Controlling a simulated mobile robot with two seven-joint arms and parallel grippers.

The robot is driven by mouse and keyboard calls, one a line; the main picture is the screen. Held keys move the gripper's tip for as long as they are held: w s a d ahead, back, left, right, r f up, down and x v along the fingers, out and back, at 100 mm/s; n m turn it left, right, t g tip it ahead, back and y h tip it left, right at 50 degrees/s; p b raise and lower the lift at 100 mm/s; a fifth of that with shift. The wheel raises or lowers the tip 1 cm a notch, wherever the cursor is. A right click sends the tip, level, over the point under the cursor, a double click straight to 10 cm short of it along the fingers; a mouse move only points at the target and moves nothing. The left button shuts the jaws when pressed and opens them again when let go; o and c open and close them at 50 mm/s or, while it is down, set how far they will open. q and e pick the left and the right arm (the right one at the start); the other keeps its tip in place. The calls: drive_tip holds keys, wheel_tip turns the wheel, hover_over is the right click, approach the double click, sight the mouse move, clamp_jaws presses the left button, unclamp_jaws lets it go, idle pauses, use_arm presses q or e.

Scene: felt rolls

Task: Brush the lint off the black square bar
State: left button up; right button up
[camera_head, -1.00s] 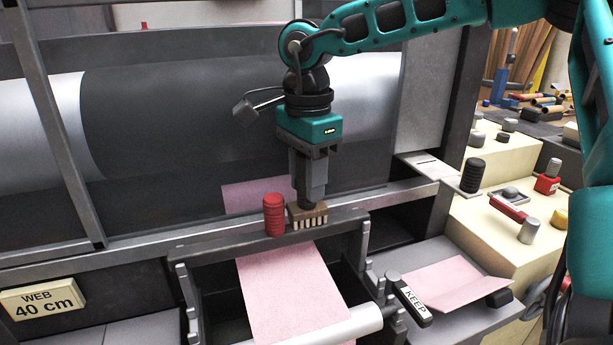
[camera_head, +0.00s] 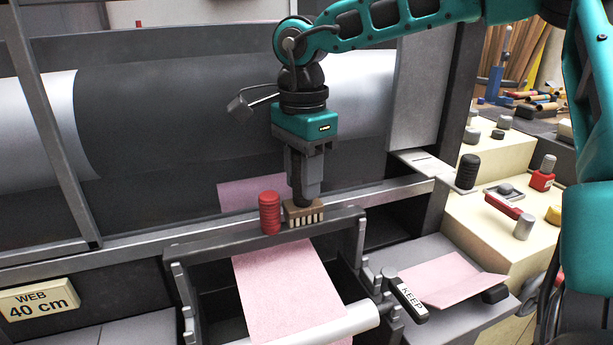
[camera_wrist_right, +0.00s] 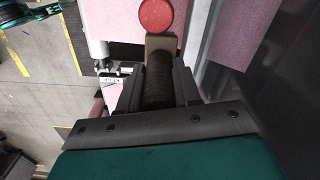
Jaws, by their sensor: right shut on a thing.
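My right gripper (camera_head: 304,198) points down and is shut on the dark handle of a brush (camera_head: 304,213) with a brown block and pale bristles. The handle also shows between the fingers in the right wrist view (camera_wrist_right: 158,82). The brush is at the black square bar (camera_head: 200,248), just right of a red ribbed knob (camera_head: 269,212) on that bar. I cannot tell whether the bristles touch the bar. Lint on the bar is too small to make out. My left gripper is not in view.
Pink felt (camera_head: 285,290) runs from under the bar to a pale roller (camera_head: 345,322). Another pink piece (camera_head: 450,280) lies on the tray at right, beside a lever marked KEEP (camera_head: 409,300). A large dark roll (camera_head: 220,120) fills the back. A cream console (camera_head: 500,225) with knobs stands at right.

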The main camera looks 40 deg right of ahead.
drive_tip(key=shift+w, duration=0.25)
drive_tip(key=shift+s, duration=0.1)
drive_tip(key=shift+s+a+f+b, duration=0.15)
drive_tip(key=shift+s+b, duration=0.1)
drive_tip(key=shift+s, duration=0.3)
drive_tip(key=shift+s+a+r+b, duration=0.1)
drive_tip(key=shift+s+a+b, duration=0.1)
drive_tip(key=shift+s, duration=0.35)
drive_tip(key=shift+f, duration=0.1)
drive_tip(key=shift+w+d, duration=0.15)
drive_tip(key=shift+w, duration=0.15)
drive_tip(key=shift+w+d+p, duration=0.3)
drive_tip(key=shift+w+p, duration=0.1)
drive_tip(key=shift+w, duration=0.5)
